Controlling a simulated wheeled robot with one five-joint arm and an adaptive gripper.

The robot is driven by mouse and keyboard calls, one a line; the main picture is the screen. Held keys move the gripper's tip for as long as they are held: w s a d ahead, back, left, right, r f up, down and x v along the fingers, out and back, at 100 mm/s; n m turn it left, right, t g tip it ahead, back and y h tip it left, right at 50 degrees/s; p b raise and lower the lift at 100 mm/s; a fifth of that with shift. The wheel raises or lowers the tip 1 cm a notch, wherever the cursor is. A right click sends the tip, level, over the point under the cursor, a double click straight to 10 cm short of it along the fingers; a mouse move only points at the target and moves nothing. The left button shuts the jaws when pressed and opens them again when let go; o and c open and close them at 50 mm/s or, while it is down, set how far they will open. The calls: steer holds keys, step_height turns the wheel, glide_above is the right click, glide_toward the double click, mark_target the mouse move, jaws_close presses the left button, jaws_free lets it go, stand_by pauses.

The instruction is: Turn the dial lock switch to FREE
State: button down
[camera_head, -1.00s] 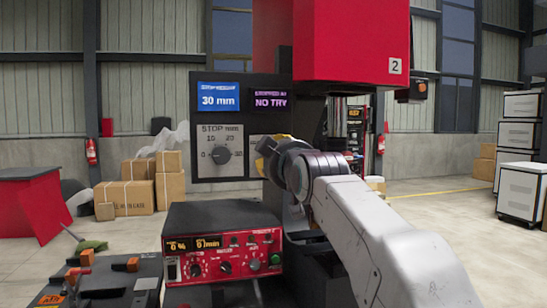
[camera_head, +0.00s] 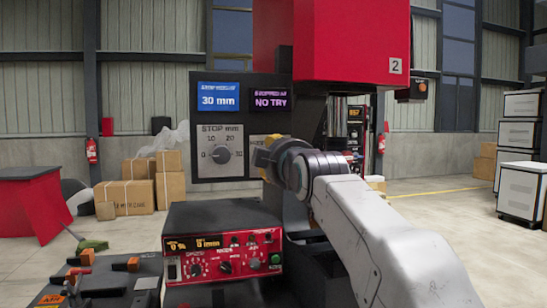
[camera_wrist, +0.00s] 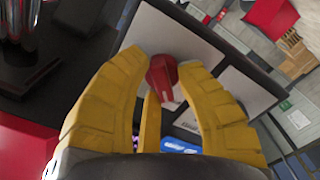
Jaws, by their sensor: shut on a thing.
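The dial lock switch has a red knob (camera_wrist: 162,76) on a pale plate of the dark panel, seen in the wrist view. My gripper (camera_wrist: 165,68) has its yellow fingers closed around this knob, on both sides of it. In the head view my gripper (camera_head: 264,156) is at the right part of the panel and hides the knob and most of its plate (camera_head: 257,140). The FREE mark cannot be read in either view, so I cannot tell which mark the knob points at.
A red control box (camera_head: 222,245) sits below. A red machine head (camera_head: 350,45) overhangs above.

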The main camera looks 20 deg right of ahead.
steer(key=shift+s+r, duration=0.1)
steer(key=shift+r, duration=0.35)
steer(key=c, duration=1.3)
jaws_free()
steer(key=shift+o, duration=1.2)
steer(key=shift+d+f, duration=0.1)
steer(key=shift+f, duration=0.15)
steer(key=s, duration=1.1)
steer(key=shift+s, duration=0.4)
